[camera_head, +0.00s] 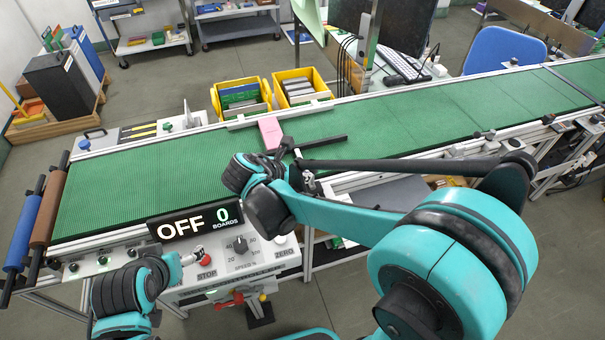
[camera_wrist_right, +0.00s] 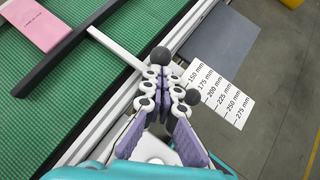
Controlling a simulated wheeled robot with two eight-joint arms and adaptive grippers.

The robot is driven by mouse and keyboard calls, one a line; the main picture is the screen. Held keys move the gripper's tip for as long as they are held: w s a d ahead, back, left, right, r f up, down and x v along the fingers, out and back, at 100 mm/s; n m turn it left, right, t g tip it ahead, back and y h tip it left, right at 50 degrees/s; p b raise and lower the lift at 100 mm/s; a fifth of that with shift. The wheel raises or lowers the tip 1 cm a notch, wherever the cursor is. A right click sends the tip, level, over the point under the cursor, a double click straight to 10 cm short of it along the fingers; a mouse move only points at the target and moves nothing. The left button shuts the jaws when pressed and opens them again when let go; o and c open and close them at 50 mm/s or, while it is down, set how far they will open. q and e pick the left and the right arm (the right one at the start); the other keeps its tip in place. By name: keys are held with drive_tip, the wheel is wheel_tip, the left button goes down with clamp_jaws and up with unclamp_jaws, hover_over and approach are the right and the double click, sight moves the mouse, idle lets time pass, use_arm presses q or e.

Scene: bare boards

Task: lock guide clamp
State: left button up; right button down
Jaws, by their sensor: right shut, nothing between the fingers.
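The guide rail is a black bar (camera_head: 322,143) lying over the green belt; it also shows in the right wrist view (camera_wrist_right: 75,45). A pale rod (camera_wrist_right: 115,48) runs from near it to the conveyor's edge. A black ball knob (camera_wrist_right: 160,55), apparently the clamp's, stands right at the tips of my right gripper (camera_wrist_right: 166,73). That gripper is shut with nothing between its fingers; I cannot tell whether it touches the knob. In the head view my right gripper (camera_head: 309,182) is partly hidden by my arm. My left gripper (camera_head: 193,256) is near the STOP button, its fingers too small to read.
A pink block (camera_head: 270,132) lies on the belt beside the bar. A millimetre scale plate (camera_wrist_right: 222,95) sits right of the gripper. The display (camera_head: 195,223) reads OFF and 0 boards. Two yellow bins (camera_head: 241,99) (camera_head: 303,87) stand behind the belt.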

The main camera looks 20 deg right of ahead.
sight(316, 170)
drive_tip(key=d+y+p, duration=0.1)
drive_tip(key=p, duration=0.1)
drive_tip(key=d+r+m+y+p, duration=0.1)
drive_tip(key=d+y+p, duration=0.1)
drive_tip(key=shift+d+g+y, duration=0.2)
drive_tip(key=shift+g+y, duration=0.1)
drive_tip(key=d+f+m+y+b, duration=0.1)
drive_tip(key=d+f+y+b, duration=0.1)
drive_tip(key=d+f+y, duration=0.2)
drive_tip(key=d+y, duration=0.3)
drive_tip(key=y, duration=0.2)
drive_tip(key=shift+w+m, duration=0.15)
drive_tip(key=shift+m, duration=0.25)
drive_tip(key=shift+d+f, duration=0.2)
